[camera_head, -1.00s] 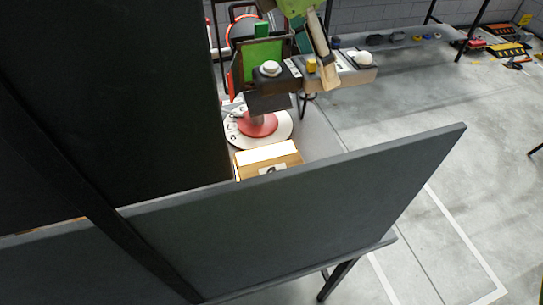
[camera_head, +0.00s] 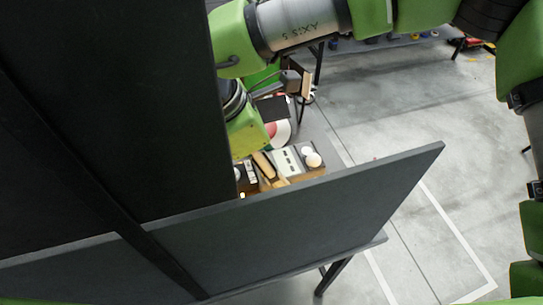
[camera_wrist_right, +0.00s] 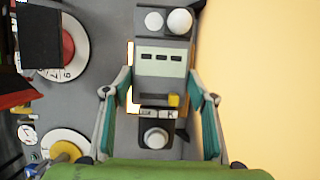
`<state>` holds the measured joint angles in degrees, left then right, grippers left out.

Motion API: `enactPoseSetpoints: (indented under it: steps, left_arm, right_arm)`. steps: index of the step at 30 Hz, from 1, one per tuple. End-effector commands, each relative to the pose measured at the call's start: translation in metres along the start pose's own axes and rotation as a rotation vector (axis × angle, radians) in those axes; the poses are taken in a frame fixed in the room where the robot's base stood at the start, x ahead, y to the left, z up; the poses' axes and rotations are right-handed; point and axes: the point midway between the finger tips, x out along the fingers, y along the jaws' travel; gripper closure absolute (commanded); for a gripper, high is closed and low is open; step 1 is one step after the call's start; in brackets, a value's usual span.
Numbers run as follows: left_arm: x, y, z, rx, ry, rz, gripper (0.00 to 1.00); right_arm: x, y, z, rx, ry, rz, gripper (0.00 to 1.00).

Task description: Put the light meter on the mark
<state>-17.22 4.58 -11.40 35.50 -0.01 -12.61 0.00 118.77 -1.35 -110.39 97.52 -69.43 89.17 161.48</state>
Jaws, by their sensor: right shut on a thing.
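The light meter is a long grey device with white domes, a pale label and a yellow button. It shows in the right wrist view (camera_wrist_right: 160,90) and, partly covered, in the head view (camera_head: 288,160). My right gripper (camera_wrist_right: 160,103) is shut across its middle, one finger on each side; in the head view the gripper (camera_head: 263,170) is partly hidden. A bright white patch edged in orange (camera_wrist_right: 130,85) shows beside and below the meter, mostly covered. I cannot tell whether the meter touches what lies below. No mark can be made out for certain. My left gripper is not in view.
A red-centred white dial (camera_wrist_right: 78,65) lies beside the meter; another round dial with a yellow knob (camera_wrist_right: 68,150) is nearby. A dark panel (camera_head: 310,205) stands in front, and a tall dark wall (camera_head: 110,90) blocks the left.

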Motion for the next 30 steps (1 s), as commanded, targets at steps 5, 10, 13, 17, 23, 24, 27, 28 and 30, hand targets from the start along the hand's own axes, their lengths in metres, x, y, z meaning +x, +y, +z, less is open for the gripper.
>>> enactPoseSetpoints:
  steps: [5,10,13,17,23,24,27,28,30]
  left_arm:
    - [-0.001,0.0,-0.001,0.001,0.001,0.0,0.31]
    - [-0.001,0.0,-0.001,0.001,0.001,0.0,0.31]
    - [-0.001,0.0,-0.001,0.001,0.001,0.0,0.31]
    - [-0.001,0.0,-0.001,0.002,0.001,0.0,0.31]
    - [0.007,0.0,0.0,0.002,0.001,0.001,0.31]
    - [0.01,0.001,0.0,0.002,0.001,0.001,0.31]
    - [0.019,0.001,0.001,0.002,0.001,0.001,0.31]
    - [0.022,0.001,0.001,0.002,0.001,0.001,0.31]
    - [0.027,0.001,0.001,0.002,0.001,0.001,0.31]
  right_arm:
    - [0.003,0.001,-0.001,0.002,-0.001,0.002,0.78]
    - [0.003,0.001,-0.001,0.001,-0.001,0.002,0.31]
    - [0.003,0.001,-0.001,0.001,-0.001,0.002,0.31]
    - [0.003,0.001,-0.001,0.001,-0.001,0.002,0.31]
    - [-0.009,0.002,-0.002,0.003,0.0,0.005,0.31]
    - [-0.014,0.002,-0.002,0.003,0.0,0.006,0.31]
    - [-0.034,0.002,-0.003,0.003,0.001,0.007,0.31]
    - [-0.041,0.002,-0.003,0.004,0.0,0.008,0.31]
    - [-0.057,0.002,-0.003,0.004,0.0,0.007,0.31]
